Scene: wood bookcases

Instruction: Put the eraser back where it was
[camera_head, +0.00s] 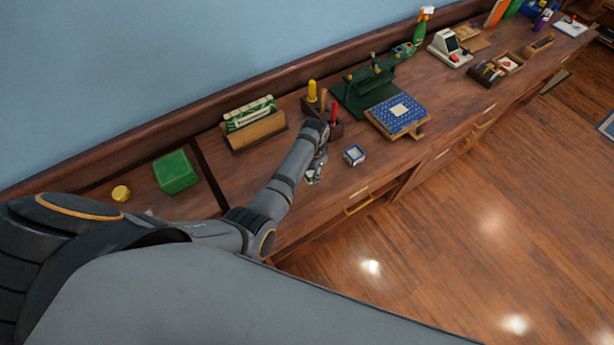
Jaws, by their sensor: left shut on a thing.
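My left arm reaches over the wooden counter (255,170) from the left. Its gripper (315,174) is low near the counter's front edge, shut on a small pale thing that looks like the eraser. The fingers and the arm hide most of it, so its shape is unclear. A small blue and white box (354,155) sits on the counter just right of the gripper, apart from it. My right gripper is not in view.
A wooden holder (258,132) with green and white packs, a green box (175,172) and a yellow round tin (121,193) stand to the left.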

